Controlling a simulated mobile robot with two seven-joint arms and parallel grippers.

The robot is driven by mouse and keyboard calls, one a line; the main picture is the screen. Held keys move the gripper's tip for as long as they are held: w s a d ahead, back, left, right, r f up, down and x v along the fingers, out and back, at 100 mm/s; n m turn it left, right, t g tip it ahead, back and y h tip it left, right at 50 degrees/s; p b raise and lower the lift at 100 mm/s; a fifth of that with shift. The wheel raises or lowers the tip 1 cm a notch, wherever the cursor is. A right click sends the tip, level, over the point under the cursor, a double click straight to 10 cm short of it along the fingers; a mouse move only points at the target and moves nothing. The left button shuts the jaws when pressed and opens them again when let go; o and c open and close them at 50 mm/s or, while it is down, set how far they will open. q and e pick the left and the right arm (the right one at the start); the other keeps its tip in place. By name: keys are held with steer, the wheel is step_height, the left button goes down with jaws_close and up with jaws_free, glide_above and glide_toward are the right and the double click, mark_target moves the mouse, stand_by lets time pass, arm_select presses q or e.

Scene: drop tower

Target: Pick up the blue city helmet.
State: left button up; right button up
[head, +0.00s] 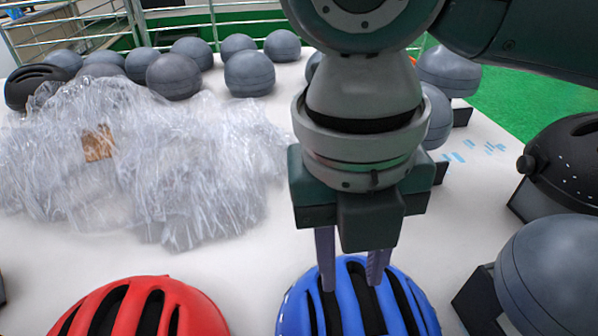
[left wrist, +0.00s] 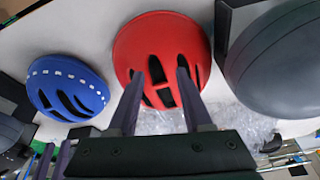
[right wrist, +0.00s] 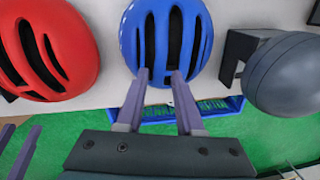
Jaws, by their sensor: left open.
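The blue city helmet (head: 350,317) lies at the bottom centre of the head view, dark vents upward. It also fills the top middle of the right wrist view (right wrist: 133,38). My right gripper (head: 351,289) points down onto it. Its two fingers are apart, their tips at the vents with blue shell between them; the right wrist view shows these tips (right wrist: 159,73) over the helmet. I cannot tell whether they press on the shell. My left gripper (left wrist: 159,73) is open, its tips over the red helmet (left wrist: 140,45); it is outside the head view.
The red helmet (head: 190,307) is left of the blue one. A grey rounded helmet (head: 555,275) and a black helmet (head: 570,160) stand to the right. Crumpled clear plastic (head: 190,170) covers the left of the white table. Several grey helmets (head: 173,77) stand behind.

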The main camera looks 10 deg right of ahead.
glide_above(351, 314)
steer(key=f, duration=0.4)
steer(key=shift+s+a+f, duration=0.15)
steer(key=shift+s+f, duration=0.05)
steer(key=shift+f, duration=0.1)
steer(key=f, duration=0.2)
steer(key=f+b, duration=0.1)
steer(key=f, duration=0.2)
steer(key=shift+w+d+f, duration=0.1)
steer(key=shift+d+f, duration=0.1)
jaws_close()
steer(key=shift+w+r, duration=0.1)
stand_by(0.7)
